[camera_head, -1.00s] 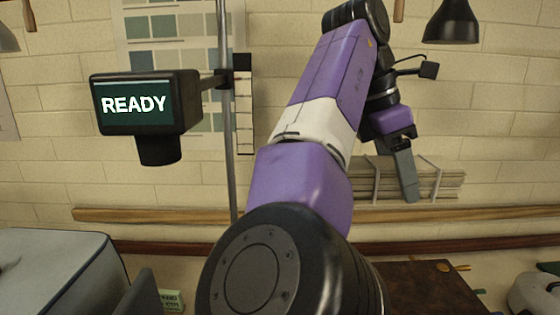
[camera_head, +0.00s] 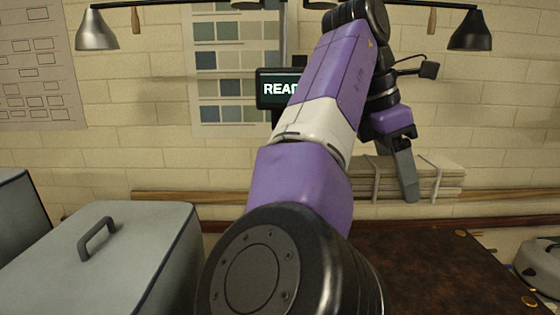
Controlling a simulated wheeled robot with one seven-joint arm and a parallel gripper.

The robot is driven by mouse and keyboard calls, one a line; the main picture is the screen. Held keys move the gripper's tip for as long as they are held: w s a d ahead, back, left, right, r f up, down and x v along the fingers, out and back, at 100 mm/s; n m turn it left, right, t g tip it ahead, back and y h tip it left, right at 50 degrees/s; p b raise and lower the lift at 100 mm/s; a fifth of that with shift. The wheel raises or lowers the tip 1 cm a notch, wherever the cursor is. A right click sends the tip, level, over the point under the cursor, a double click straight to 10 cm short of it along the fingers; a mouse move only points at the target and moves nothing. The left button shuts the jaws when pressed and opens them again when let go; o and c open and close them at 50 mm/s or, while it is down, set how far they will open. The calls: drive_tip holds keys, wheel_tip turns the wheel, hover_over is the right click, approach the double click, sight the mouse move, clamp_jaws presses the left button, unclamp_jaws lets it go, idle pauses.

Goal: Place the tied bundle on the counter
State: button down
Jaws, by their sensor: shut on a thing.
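The tied bundle (camera_head: 445,182) is a flat stack of pale layers with two grey bands around it. It is in front of the brick wall, above the dark brown surface. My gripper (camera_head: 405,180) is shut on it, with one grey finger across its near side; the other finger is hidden. The bundle looks level and clear of the surface below. The counter (camera_head: 430,265) appears as a dark brown top with round brass fittings, low at centre right. My arm hides its left part.
A grey case with a handle (camera_head: 140,255) stands at lower left, with another grey box (camera_head: 18,215) beside it. A pale rounded device (camera_head: 540,262) sits at right. A READY display (camera_head: 275,89) is partly behind my arm. Lamps hang above. The brown top's visible part is bare.

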drive_tip(key=s+f+m+g+y, duration=0.1)
drive_tip(key=s+f+m, duration=0.4)
drive_tip(key=f, duration=1.2)
drive_tip(key=s+f+m+g+y, duration=0.2)
drive_tip(key=s+f+m, duration=0.4)
drive_tip(key=f, duration=1.1)
drive_tip(key=s+f+m+g+y, duration=0.1)
drive_tip(key=s+f+m, duration=0.4)
drive_tip(key=f, duration=1.2)
drive_tip(key=shift+s+d+f+m, duration=0.15)
drive_tip(key=shift+f+m, duration=0.2)
drive_tip(key=shift+m, duration=0.75)
drive_tip(key=shift+s+a, duration=0.2)
